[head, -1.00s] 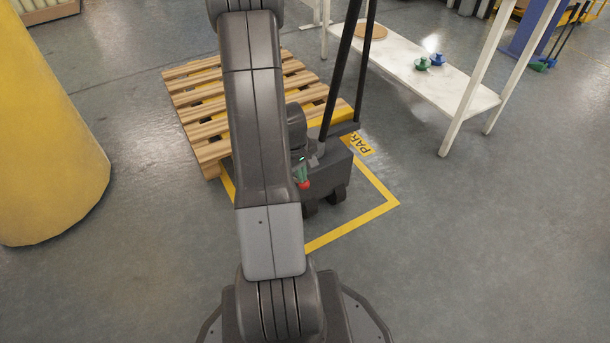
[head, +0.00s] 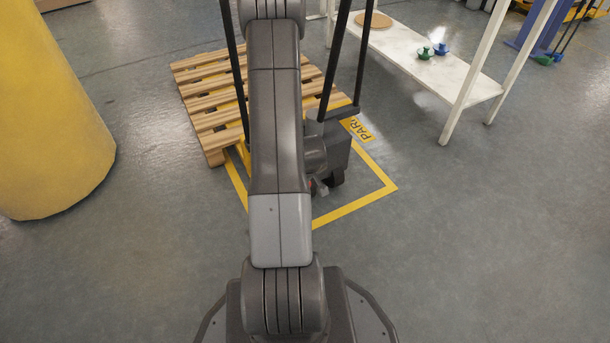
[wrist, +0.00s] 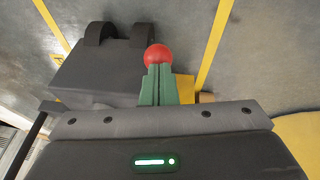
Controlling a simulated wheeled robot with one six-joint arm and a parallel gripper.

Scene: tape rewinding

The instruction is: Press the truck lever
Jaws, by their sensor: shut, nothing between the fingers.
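The pallet truck (head: 338,150) is dark grey with tall black bars and stands at the near edge of the wooden pallet. In the wrist view its dark body (wrist: 100,70) fills the upper left. A red ball knob, the lever's end (wrist: 157,54), shows right at the tips of my gripper (wrist: 158,70). The gripper's green fingers are together with nothing between them. They overlap the knob's lower edge in the picture; I cannot tell whether they touch it. In the head view my arm hides most of the gripper and lever; a small bit of red (head: 311,183) shows beside it.
The wooden pallet (head: 205,95) lies behind the truck inside a yellow floor outline (head: 360,203). A yellow cylinder (head: 50,110) stands at the left. A white shelf table (head: 425,70) stands at the upper right. The floor at the right is clear.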

